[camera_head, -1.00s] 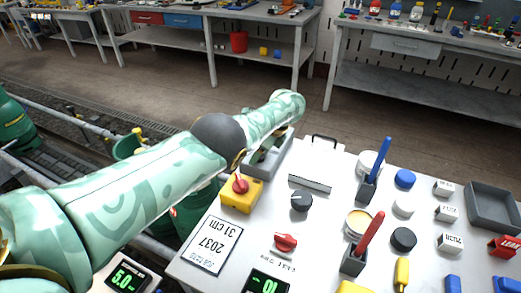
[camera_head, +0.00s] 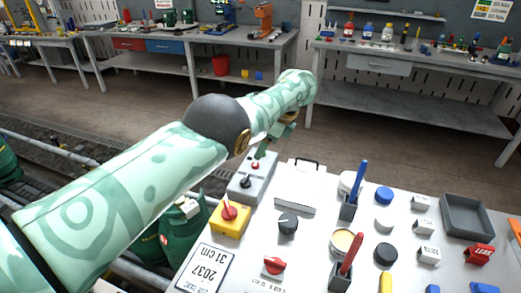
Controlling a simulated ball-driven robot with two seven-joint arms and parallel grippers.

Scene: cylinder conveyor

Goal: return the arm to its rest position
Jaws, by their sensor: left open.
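My left arm, pale green and white with a dark grey joint, reaches in from the left across the camera_head view. Its far end bends down above the back left of the white panel table (camera_head: 330,225). My left gripper (camera_head: 283,131) is small and partly hidden behind the forearm; it is open and I see nothing held in it. It is in the air behind a grey control box (camera_head: 252,178) with a red knob. My right gripper is not in the view.
A yellow box with a red switch (camera_head: 230,218) stands near my left arm. Pen holders, coloured caps, small boxes and a grey tray (camera_head: 468,215) fill the table's right side. Green cylinders (camera_head: 182,225) and a conveyor lie left. The floor behind the table is clear.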

